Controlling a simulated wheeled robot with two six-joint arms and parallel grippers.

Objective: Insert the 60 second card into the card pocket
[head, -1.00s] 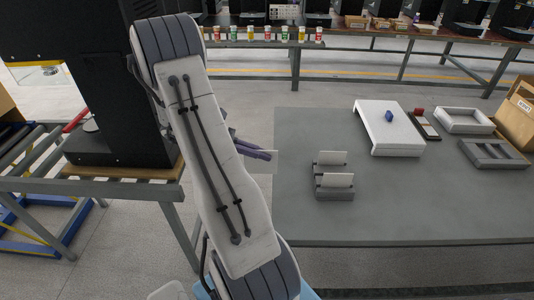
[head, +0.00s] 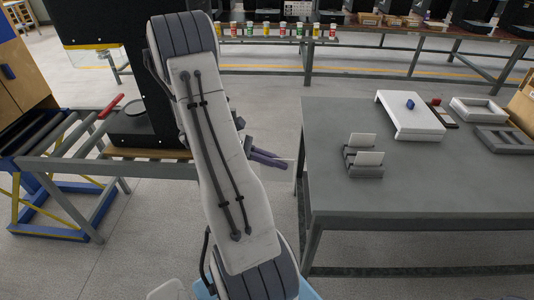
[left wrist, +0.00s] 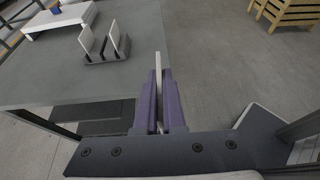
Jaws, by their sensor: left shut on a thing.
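My left gripper (head: 272,158) has purple fingers and shows beside my forearm in the head view, left of the grey table (head: 330,190). In the left wrist view the gripper (left wrist: 160,100) is shut on a thin white card (left wrist: 158,64), seen edge-on and standing up between the fingers. Any print on the card cannot be read. Two other white cards (head: 362,140) (head: 369,158) stand in a grey card rack (head: 366,171) on the table, apart from the gripper. I cannot pick out the card pocket. My right gripper is not in view.
A black machine (head: 150,80) stands at the left, partly behind my arm, beside a roller conveyor (head: 60,140). A white stand (head: 410,118) with a blue item (head: 410,104) and grey trays (head: 503,139) are on the table. Floor is clear between machine and table.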

